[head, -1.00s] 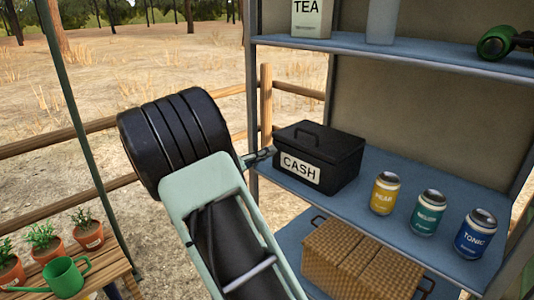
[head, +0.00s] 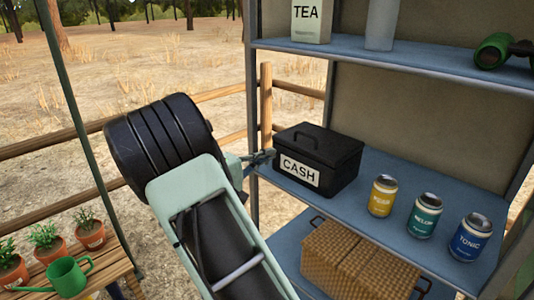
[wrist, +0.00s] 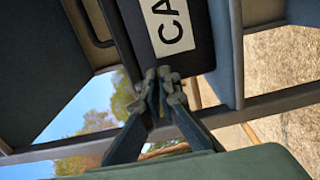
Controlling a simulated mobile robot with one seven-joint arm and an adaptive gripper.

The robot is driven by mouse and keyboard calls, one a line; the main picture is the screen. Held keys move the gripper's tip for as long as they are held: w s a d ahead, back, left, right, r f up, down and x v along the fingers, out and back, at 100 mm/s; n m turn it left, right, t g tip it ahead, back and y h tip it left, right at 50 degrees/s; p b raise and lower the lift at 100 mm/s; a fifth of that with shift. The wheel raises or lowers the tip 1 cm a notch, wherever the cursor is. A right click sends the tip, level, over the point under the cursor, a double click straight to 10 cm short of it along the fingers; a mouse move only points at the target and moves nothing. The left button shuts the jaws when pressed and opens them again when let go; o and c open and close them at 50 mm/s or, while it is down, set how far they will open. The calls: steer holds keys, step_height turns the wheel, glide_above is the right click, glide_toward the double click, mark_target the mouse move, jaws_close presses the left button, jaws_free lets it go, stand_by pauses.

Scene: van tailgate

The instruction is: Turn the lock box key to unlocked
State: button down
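The lock box is a black box (head: 335,155) with a top handle and a white CASH label, standing at the left end of the blue middle shelf. It also shows in the wrist view (wrist: 202,25), turned on its side. My gripper (head: 272,155) is at the box's left front edge, beside the label. In the wrist view my gripper (wrist: 161,76) has its two fingertips close together right at the box, below the label. I cannot make out the key; the fingertips cover that spot. Whether they hold it does not show.
Yellow (head: 383,196), teal (head: 424,215) and blue (head: 470,238) cans stand right of the box. A wicker basket (head: 360,262) is below. A shelf post (head: 252,110) rises close to my gripper. Potted plants and a green watering can (head: 67,277) are at lower left.

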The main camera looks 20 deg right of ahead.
steer(key=shift+n, duration=0.4)
steer(key=c, duration=2.2)
jaws_free()
steer(key=shift+c, duration=0.2)
steer(key=shift+a, duration=0.1)
steer(key=v, duration=1.2)
